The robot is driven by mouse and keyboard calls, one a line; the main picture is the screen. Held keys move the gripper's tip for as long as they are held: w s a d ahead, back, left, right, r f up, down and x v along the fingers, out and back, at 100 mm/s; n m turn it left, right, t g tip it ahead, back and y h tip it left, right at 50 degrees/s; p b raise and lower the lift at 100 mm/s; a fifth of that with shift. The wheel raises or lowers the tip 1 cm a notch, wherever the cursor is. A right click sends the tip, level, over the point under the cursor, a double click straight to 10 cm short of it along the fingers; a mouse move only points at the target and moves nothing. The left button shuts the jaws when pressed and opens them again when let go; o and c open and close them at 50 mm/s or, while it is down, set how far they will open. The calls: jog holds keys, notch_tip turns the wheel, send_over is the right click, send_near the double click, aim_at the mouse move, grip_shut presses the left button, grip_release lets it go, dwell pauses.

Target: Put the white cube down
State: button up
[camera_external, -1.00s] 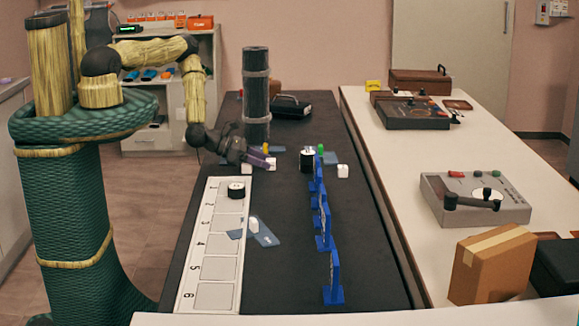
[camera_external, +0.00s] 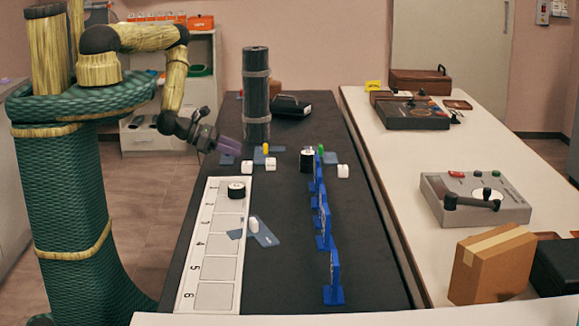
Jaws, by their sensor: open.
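Two small white cubes rest side by side on the dark table: a left one (camera_external: 247,167) and a right one (camera_external: 270,165). Another white cube (camera_external: 343,171) sits farther right, beyond the blue stands. Which of them is the task's cube I cannot tell. My gripper (camera_external: 238,150) is open, above and to the left of the left cube, and appears apart from it. No cube shows between its fingers.
A tall dark cylinder (camera_external: 256,95) stands behind the cubes. Blue stands (camera_external: 323,225) form a row down the table. A black round piece (camera_external: 236,189) sits on the numbered white strip (camera_external: 215,244). A black-and-white cylinder (camera_external: 307,160) stands near the stands.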

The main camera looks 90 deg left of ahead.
jog(key=shift+p+v, duration=0.3)
jog(key=shift+v, duration=1)
jog(key=w+d+r+m+h, duration=0.3)
jog(key=d+r+m+h, duration=0.2)
jog(key=r, duration=0.1)
jog(key=s+d+r+m+g+h, duration=0.75)
jog(key=d+r+m+g, duration=0.5)
jog(key=m, duration=0.45)
jog(key=w+a+r+m+t+y, duration=0.1)
jog(key=a+r+m+y, duration=0.2)
jog(key=r+m+y, duration=0.8)
jog(key=m+y, duration=0.1)
jog(key=m, duration=0.2)
jog(key=shift+w+a+r+t, duration=0.25)
jog(key=shift+a+r+t, duration=0.05)
jog(key=shift+t, duration=0.05)
